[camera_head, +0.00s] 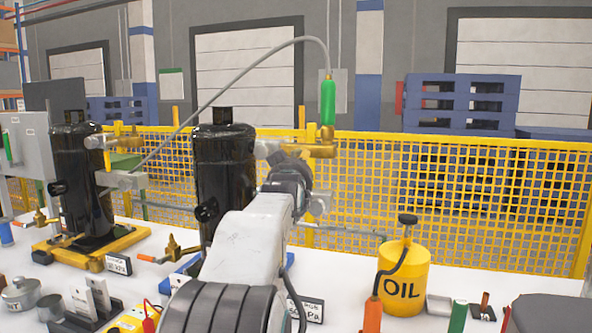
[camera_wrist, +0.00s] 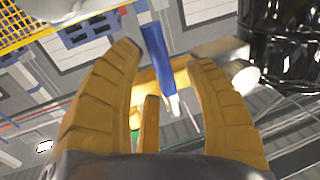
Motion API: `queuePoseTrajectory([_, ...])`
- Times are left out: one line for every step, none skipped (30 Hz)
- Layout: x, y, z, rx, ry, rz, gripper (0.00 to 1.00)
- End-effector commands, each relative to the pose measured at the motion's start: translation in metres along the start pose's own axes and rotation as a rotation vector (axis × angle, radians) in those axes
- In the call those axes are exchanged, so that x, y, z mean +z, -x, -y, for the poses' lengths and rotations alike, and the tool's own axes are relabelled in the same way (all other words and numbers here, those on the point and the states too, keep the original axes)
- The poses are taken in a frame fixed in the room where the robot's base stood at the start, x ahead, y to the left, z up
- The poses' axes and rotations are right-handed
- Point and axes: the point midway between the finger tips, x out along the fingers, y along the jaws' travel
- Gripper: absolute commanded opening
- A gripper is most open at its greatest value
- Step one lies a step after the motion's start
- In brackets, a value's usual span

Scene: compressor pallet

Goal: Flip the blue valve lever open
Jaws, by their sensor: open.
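The blue valve lever (camera_wrist: 154,45) shows in the wrist view as a blue bar with a pale metal end, between the two fingers of my gripper (camera_wrist: 163,55). The fingers are yellow, curved and apart. I cannot tell whether either touches the lever. A brass-coloured valve part (camera_wrist: 148,82) shows behind it. In the head view my arm reaches up beside a black compressor (camera_head: 224,175), its end near a brass valve (camera_head: 323,142) under a green fitting (camera_head: 327,102). The blue lever and my fingertips cannot be made out there.
A grey hose (camera_head: 235,80) arches from the green fitting to the left. A second black compressor (camera_head: 80,185) stands at left on a yellow base. A yellow oil can (camera_head: 403,285) and small tools crowd the white table's front. A yellow mesh fence (camera_head: 480,190) stands behind.

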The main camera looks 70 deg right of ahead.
Motion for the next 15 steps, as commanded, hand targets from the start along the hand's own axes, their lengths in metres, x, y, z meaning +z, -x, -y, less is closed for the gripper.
queuePoseTrajectory([0.0000, 0.0000, 0.0000, 0.000, 0.000, 0.000, 0.49])
queuePoseTrajectory([0.0001, 0.0000, 0.0000, 0.000, 0.000, 0.000, 0.49])
queuePoseTrajectory([0.0001, 0.0000, 0.0000, 0.000, 0.000, 0.000, 0.49])
queuePoseTrajectory([0.0001, 0.0000, 0.0000, 0.000, 0.000, 0.000, 0.49])
queuePoseTrajectory([0.0001, 0.0000, 0.0000, 0.000, 0.000, 0.000, 0.51])
queuePoseTrajectory([0.0001, 0.0001, 0.0000, 0.000, 0.000, 0.000, 0.47])
queuePoseTrajectory([0.0001, 0.0001, 0.0000, 0.000, 0.000, 0.000, 0.44])
queuePoseTrajectory([0.0001, 0.0001, 0.0000, 0.000, 0.000, 0.000, 0.42])
queuePoseTrajectory([0.0001, 0.0001, 0.0000, 0.000, 0.000, 0.000, 0.38])
queuePoseTrajectory([0.0001, 0.0001, 0.0000, 0.000, 0.000, 0.000, 0.35])
queuePoseTrajectory([0.0001, 0.0002, 0.0000, 0.000, 0.000, 0.000, 0.33])
queuePoseTrajectory([0.0001, 0.0002, 0.0000, 0.000, 0.000, 0.000, 0.29])
queuePoseTrajectory([0.0001, 0.0002, 0.0000, 0.000, 0.000, 0.000, 0.26])
queuePoseTrajectory([0.0001, 0.0002, 0.0000, 0.000, 0.000, 0.000, 0.24])
queuePoseTrajectory([0.0001, 0.0002, 0.0000, 0.000, 0.000, 0.000, 0.20])
